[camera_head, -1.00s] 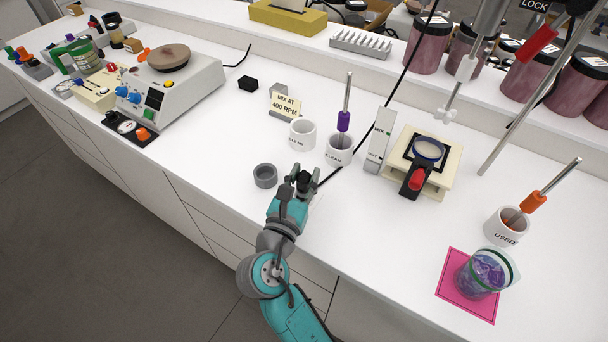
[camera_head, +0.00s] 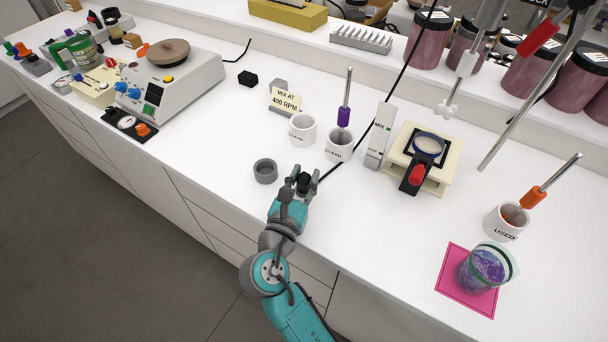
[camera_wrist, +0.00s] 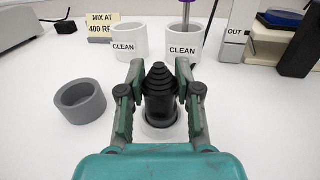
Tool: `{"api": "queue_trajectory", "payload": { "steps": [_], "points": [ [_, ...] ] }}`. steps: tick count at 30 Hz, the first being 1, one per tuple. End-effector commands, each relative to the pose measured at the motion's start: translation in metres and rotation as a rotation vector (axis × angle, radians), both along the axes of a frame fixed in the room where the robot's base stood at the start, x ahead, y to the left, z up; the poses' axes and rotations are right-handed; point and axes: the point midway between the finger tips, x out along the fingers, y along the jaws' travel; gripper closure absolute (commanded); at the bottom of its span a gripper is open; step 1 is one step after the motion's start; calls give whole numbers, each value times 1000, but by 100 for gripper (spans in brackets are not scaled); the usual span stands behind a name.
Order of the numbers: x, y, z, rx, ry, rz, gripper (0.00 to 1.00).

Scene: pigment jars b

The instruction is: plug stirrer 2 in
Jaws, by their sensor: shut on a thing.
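My gripper (camera_head: 304,182) is low over the white bench near its front edge. It is shut on a black plug (camera_wrist: 160,90), a stepped, tapering piece that stands upright between the fingers in the wrist view. A pale round shape shows under the plug; I cannot tell whether they touch. A black cable (camera_head: 392,104) runs from beside my gripper up to the top right. An overhead stirrer (camera_head: 466,62) with a metal shaft and white paddle hangs at the upper right; its number is not readable. I cannot make out a mains socket.
An empty grey ring-shaped holder (camera_head: 265,171) stands just left of my gripper. Behind are two cups marked CLEAN (camera_head: 302,130) and (camera_head: 339,146), a MIX AT 400 RPM sign (camera_head: 286,100) and a white upright box (camera_head: 381,137).

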Motion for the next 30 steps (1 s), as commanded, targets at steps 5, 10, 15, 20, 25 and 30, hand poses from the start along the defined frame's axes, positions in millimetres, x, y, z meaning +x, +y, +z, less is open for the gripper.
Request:
{"api": "queue_trajectory", "payload": {
  "steps": [5, 10, 15, 20, 25, 30],
  "points": [
    [0, 0, -3, -1, 0, 0, 59],
    [0, 0, -3, -1, 1, 0, 37],
    [0, 0, -3, -1, 1, 0, 37],
    [-5, 2, -3, -1, 1, 2, 37],
    [-28, 12, -4, -2, 2, 5, 37],
    [-59, 24, -4, -1, 1, 6, 37]
  ]
}}
